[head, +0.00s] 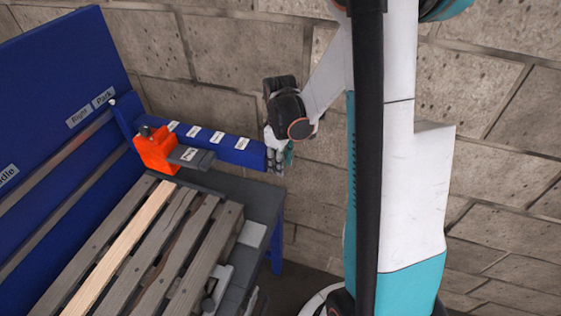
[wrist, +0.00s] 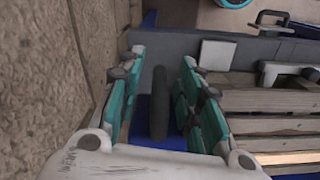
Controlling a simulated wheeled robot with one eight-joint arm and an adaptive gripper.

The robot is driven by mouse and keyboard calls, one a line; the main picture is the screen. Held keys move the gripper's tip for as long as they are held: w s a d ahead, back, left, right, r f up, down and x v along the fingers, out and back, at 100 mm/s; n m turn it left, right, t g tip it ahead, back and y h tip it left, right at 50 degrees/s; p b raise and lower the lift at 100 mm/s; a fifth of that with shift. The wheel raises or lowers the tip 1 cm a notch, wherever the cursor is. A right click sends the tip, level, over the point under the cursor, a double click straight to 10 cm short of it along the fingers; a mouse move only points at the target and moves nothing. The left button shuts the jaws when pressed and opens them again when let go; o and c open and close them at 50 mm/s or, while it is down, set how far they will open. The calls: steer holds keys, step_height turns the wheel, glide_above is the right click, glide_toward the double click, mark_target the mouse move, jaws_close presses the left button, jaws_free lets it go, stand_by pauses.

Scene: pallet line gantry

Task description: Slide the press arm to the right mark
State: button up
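The press arm is a blue beam (head: 232,155) reaching out from the blue back board, its inner end close to the "Park" label (head: 103,98). The "Right" label (head: 78,116) is just left of it. An orange press head (head: 155,152) with a grey labelled block sits on the beam. My gripper (head: 278,155) is at the beam's outer end. In the wrist view my gripper (wrist: 163,57) is open, its teal fingers on either side of a dark grey rounded handle (wrist: 159,103), with gaps showing on both sides. The handle is hidden in the head view.
A slatted wooden pallet (head: 150,250) lies below the beam to the left. A grey bed (head: 255,198) borders it. A stone wall (head: 220,60) stands close behind and beside my gripper. The back board (head: 55,65) carries grey rails.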

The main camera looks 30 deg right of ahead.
jaws_close()
steer(key=s+a+b, duration=0.1)
steer(key=s+a, duration=0.3)
steer(key=a, duration=0.1)
steer(key=shift+s+a, duration=0.15)
steer(key=shift+a, duration=0.15)
jaws_free()
step_height(320, 180, up, 12)
stand_by(0.5)
stand_by(0.4)
